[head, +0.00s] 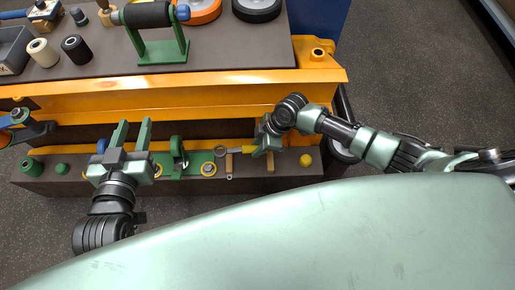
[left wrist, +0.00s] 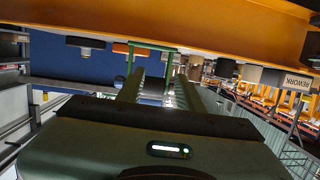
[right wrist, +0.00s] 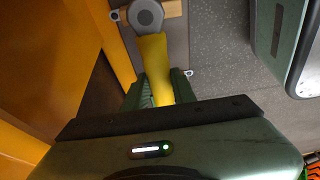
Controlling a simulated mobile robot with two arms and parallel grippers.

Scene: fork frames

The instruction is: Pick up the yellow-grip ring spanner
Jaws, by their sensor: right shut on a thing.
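The ring spanner has a yellow grip (head: 240,150) and a grey ring end (head: 221,152) pointing left, over the lower brown shelf in the head view. My right gripper (head: 261,147) is shut on the grip from its right end. In the right wrist view the yellow grip (right wrist: 154,62) runs between the fingers (right wrist: 162,88), with the round grey end (right wrist: 145,16) beyond them. I cannot tell whether the spanner touches its wooden supports (head: 229,168). My left gripper (head: 132,133) is open and empty over the left part of the shelf; its spread fingers (left wrist: 158,88) show in the left wrist view.
The lower shelf (head: 285,172) holds a green stand (head: 178,158), a yellow knob (head: 306,160) and green pieces (head: 32,167) at the left. An orange beam (head: 180,97) runs behind it. The upper top (head: 225,50) carries a green roller stand (head: 163,52) and wheels (head: 257,8).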

